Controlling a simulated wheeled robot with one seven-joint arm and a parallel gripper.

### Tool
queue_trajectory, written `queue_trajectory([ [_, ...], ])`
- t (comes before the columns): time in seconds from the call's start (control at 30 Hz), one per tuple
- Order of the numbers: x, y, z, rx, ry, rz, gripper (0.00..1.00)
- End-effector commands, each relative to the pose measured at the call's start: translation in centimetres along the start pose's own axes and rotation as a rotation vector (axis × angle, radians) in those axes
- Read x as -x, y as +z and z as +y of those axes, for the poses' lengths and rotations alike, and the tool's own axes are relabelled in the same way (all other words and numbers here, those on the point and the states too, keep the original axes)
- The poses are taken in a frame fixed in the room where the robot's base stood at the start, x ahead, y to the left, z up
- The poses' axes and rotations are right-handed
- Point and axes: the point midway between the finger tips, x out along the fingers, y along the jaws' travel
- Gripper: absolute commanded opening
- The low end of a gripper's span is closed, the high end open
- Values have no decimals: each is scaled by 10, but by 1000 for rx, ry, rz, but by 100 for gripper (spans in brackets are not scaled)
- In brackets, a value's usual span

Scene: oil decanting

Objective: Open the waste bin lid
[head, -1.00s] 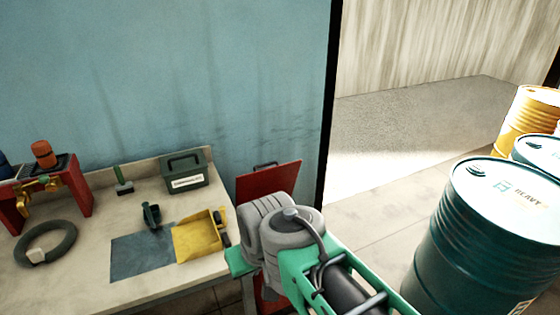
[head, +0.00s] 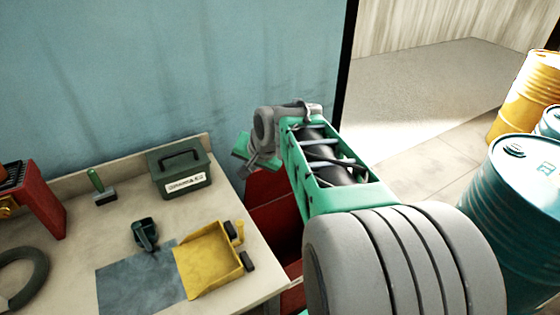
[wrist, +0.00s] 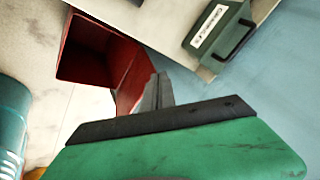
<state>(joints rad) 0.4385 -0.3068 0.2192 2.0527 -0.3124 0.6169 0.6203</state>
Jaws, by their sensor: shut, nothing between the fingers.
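The red waste bin (head: 290,268) stands at the right end of the workbench, partly hidden by my arm. Its dark inside shows from above, and its red lid (head: 262,185) stands raised at the back. In the wrist view the open red bin (wrist: 88,48) is at the upper left, with the raised lid (wrist: 135,88) on its right side. My gripper (wrist: 158,88) is shut and empty, its grey fingers close beside the lid. I cannot tell whether they touch it.
A blue wall is behind. Teal drums (head: 520,190) and a yellow drum (head: 525,100) stand at the right, with open floor between.

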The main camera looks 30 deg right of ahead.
Motion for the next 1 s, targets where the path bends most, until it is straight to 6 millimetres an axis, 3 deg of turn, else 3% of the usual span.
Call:
queue_trajectory([
  [0.03, -41, -33, 36, -191, -26, 34, 0],
  [0.1, -66, -81, 69, -435, -93, 84, 0],
  [0.2, -83, -126, 109, -678, -176, 129, 0],
  [0.27, -86, -141, 122, -757, -208, 142, 0],
  [0.43, -97, -151, 122, -799, -227, 143, 0],
  [0.8, -165, -165, 112, -796, -223, 143, 0],
  [1.0, -180, -169, 110, -795, -224, 146, 0],
])
